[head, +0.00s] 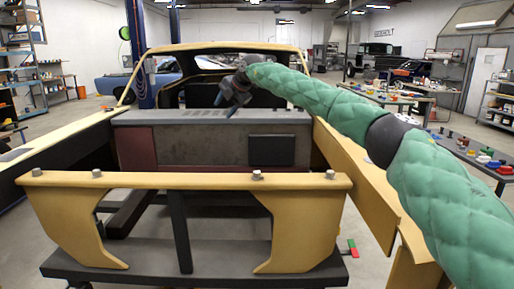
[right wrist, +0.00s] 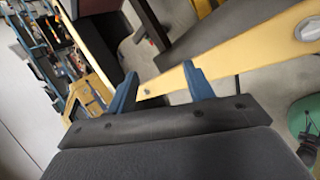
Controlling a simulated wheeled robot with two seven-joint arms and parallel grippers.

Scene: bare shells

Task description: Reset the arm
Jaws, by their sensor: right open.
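My right arm, in a green quilted cover, reaches in from the right over the front of the bare car shell (head: 192,181). My left gripper is not in view.
The shell's yellow front crossbar (head: 120,180) and right side rail (head: 355,165) lie near my arm. A table (head: 480,163) with coloured parts stands at right. A blue lift post (head: 138,50) and shelves (head: 20,60) stand behind and left. Floor at far left is open.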

